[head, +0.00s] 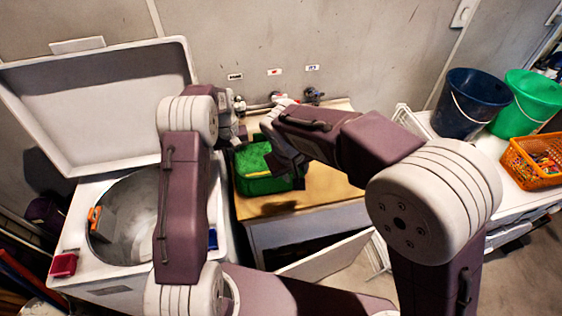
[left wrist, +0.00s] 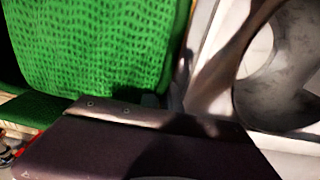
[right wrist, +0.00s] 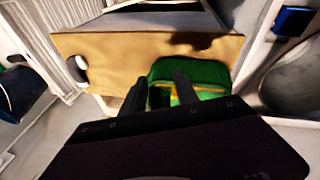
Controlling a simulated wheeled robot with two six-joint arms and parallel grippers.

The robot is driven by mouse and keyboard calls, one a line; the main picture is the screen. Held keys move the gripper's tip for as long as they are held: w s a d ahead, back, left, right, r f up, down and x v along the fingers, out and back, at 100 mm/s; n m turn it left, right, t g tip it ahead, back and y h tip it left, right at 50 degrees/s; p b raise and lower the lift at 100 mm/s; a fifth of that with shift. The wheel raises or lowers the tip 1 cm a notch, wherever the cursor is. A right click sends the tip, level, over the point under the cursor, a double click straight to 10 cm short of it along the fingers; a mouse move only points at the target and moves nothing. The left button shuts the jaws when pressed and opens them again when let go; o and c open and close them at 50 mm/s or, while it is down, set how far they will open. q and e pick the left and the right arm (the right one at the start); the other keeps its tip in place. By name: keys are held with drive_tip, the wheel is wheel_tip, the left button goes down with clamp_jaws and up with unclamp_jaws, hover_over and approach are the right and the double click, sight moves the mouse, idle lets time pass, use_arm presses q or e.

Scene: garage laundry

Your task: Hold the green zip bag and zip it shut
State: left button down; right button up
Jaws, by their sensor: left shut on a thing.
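The green zip bag (head: 265,180) sits on the wooden counter between my two arms in the head view. Its top looks open, with lighter green showing inside. My left gripper (head: 240,140) is at the bag's left back side and is shut on it. In the left wrist view the bag's patterned green side (left wrist: 95,45) fills much of the picture, and the exact grip is hidden. In the right wrist view my right gripper (right wrist: 160,92) has its two dark fingers apart, over or beside the bag (right wrist: 205,75). A yellow-orange strip shows at the bag there; I cannot tell whether fingers touch it.
The wooden counter (head: 330,185) has bare room right of the bag. A top-loading washer with a raised lid (head: 100,105) stands left. Taps (head: 280,98) are on the wall behind. A dark blue bucket (head: 465,103), green bucket (head: 530,100) and orange basket (head: 535,160) stand right.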

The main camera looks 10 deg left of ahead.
drive_tip(key=w+a+r+m+y, duration=0.2)
drive_tip(key=a+r+y, duration=0.1)
drive_tip(key=r, duration=0.3)
drive_tip(key=x, duration=1.2)
drive_tip(key=shift+w+d+f, duration=0.1)
drive_tip(key=shift+w, duration=0.05)
clamp_jaws()
drive_tip(key=shift+d, duration=0.1)
idle(0.5)
